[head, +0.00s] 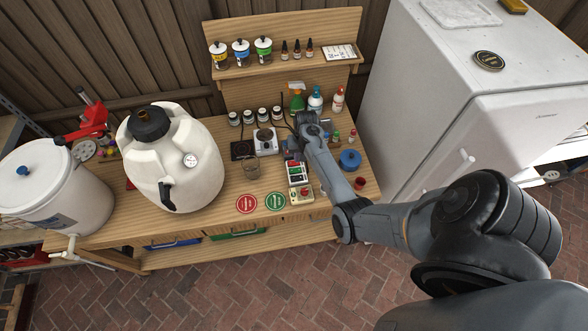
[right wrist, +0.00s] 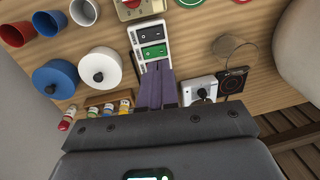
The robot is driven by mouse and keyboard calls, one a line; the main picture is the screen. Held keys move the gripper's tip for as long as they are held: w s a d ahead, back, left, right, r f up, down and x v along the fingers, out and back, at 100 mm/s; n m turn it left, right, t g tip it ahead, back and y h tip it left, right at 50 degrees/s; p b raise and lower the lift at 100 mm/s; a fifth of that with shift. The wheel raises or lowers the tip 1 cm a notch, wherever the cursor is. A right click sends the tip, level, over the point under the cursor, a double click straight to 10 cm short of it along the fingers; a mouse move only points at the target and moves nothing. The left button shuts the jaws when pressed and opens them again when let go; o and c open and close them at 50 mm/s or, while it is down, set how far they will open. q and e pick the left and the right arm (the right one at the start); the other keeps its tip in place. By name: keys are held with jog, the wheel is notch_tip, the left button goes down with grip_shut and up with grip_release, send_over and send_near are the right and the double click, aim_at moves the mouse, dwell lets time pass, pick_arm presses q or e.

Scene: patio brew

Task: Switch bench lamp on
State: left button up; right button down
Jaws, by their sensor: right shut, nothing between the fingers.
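A white switch panel (head: 295,172) with coloured rocker switches lies on the wooden bench, below my right gripper in the head view. In the right wrist view the panel (right wrist: 137,41) shows a black rocker (right wrist: 150,32) and a green rocker (right wrist: 153,52). My right gripper (right wrist: 157,72) is shut and empty, its dark fingertips at the panel's near end, close to the green rocker. I cannot tell whether they touch it. The fingers hide that end of the panel. I cannot make out a bench lamp in either view. My left gripper is not in view.
A large white keg (head: 190,185) stands left, a white fridge (head: 430,110) right.

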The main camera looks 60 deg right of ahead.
jog(key=f, duration=0.2)
jog(key=b, duration=1.1)
send_near(293, 178)
jog(key=f, duration=0.5)
jog(key=shift+w+a+f, duration=0.1)
jog(key=shift+w+a, duration=0.05)
jog(key=shift+w, duration=0.15)
jog(key=shift+w+a+f+b, duration=0.1)
jog(key=shift+f+b, duration=0.7)
jog(key=shift+b, duration=0.25)
